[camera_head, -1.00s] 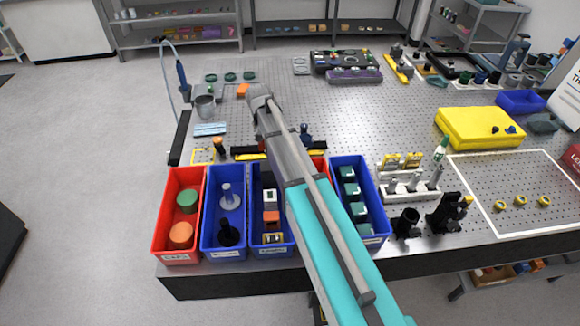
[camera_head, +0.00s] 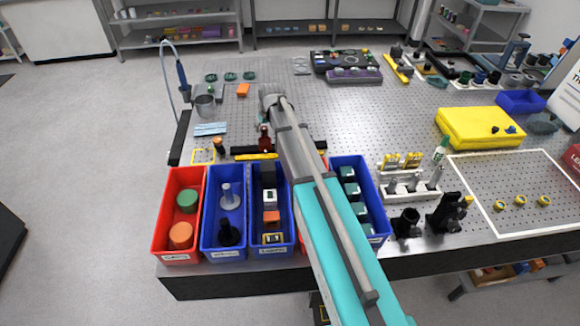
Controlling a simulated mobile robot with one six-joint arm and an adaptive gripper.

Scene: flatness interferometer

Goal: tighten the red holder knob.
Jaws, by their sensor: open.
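A small dark-red upright part (camera_head: 264,138) shows just left of my arm, behind the blue bins. It may be the red holder knob or its holder, but it is too small to tell. My arm reaches from the bottom right over the bins to the pegboard table. Its grey wrist end is above the table, a little beyond the red part. My gripper's fingers are hidden behind the arm, so neither they nor any contact with a knob shows.
A red bin (camera_head: 160,228) and blue bins (camera_head: 208,235) line the front edge. A yellow block (camera_head: 480,127) and a white-outlined area (camera_head: 520,180) lie right. A grey cup (camera_head: 205,106) and an orange block (camera_head: 243,90) stand left. The pegboard (camera_head: 370,115) is mostly clear centrally.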

